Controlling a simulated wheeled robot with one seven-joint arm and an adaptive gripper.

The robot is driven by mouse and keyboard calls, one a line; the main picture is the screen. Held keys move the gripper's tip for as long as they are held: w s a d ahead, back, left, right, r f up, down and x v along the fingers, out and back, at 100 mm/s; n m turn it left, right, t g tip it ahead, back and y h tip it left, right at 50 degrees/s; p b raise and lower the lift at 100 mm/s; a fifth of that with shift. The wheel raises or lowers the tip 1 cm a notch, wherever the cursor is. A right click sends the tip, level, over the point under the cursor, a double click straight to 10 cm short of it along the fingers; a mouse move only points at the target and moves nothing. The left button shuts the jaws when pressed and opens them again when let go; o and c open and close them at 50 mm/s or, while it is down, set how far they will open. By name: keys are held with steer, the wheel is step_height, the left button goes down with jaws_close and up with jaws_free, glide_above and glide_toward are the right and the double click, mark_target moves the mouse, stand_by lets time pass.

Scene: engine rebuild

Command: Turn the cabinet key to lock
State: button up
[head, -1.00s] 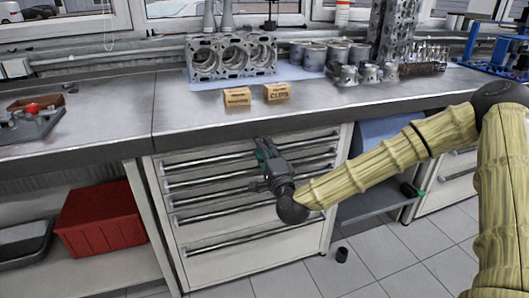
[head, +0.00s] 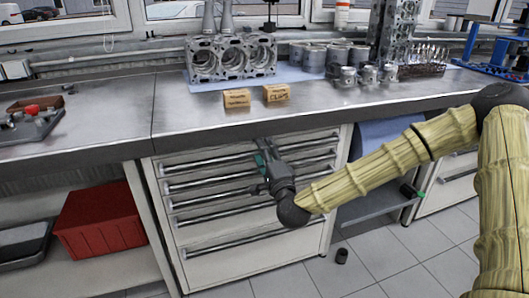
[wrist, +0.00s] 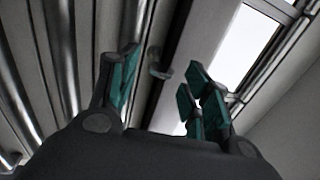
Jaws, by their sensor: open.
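The white drawer cabinet (head: 255,255), with several long metal handles, stands under the bench, all drawers shut. My gripper (head: 262,158) is in front of its upper drawers, right of their middle. In the wrist view my gripper (wrist: 160,88) has its teal-padded fingers apart, with nothing held between them. A small greyish knob-like piece (wrist: 158,66) shows beyond the gap between the fingers, on a pale strip beside the drawer handles. It may be the key or its lock, but it is too blurred to tell. No key can be made out in the head view.
The bench edge (head: 225,131) overhangs the cabinet just above my gripper. Two small cardboard boxes (head: 276,93) and an engine block (head: 232,58) stand on the bench. A red bin (head: 100,222) is on the left shelf. A small dark cylinder (head: 342,256) stands on the floor.

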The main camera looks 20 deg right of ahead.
steer(key=s+f, duration=0.2)
steer(key=s, duration=0.9)
steer(key=shift+d, duration=0.2)
steer(key=shift+s+f, duration=0.1)
steer(key=shift+f, duration=0.1)
steer(key=s+a+f+n+g+y, duration=0.1)
steer(key=s+a+f+n+g, duration=0.25)
steer(key=f, duration=0.55)
steer(key=s+a+f+n+g+y, duration=0.1)
steer(key=s+a+f+n+g, duration=0.3)
steer(key=f, duration=0.6)
steer(key=s+a+f+n+g+y, duration=0.1)
steer(key=s+a+f+n+g, duration=0.15)
steer(key=s+f, duration=0.45)
steer(key=s+d+f+n+g+h, duration=0.2)
steer(key=s+d+f+n+g, duration=0.25)
steer(key=s+f, duration=0.55)
steer(key=s+d+f+n+g+h, duration=0.25)
steer(key=s+d+f+g, duration=0.3)
steer(key=s+f, duration=0.4)
step_height(320, 180, up, 23)
steer(key=s+p, duration=0.2)
steer(key=p, duration=2)
steer(key=shift+a+r+y, duration=0.2)
steer(key=shift+a+y, duration=0.15)
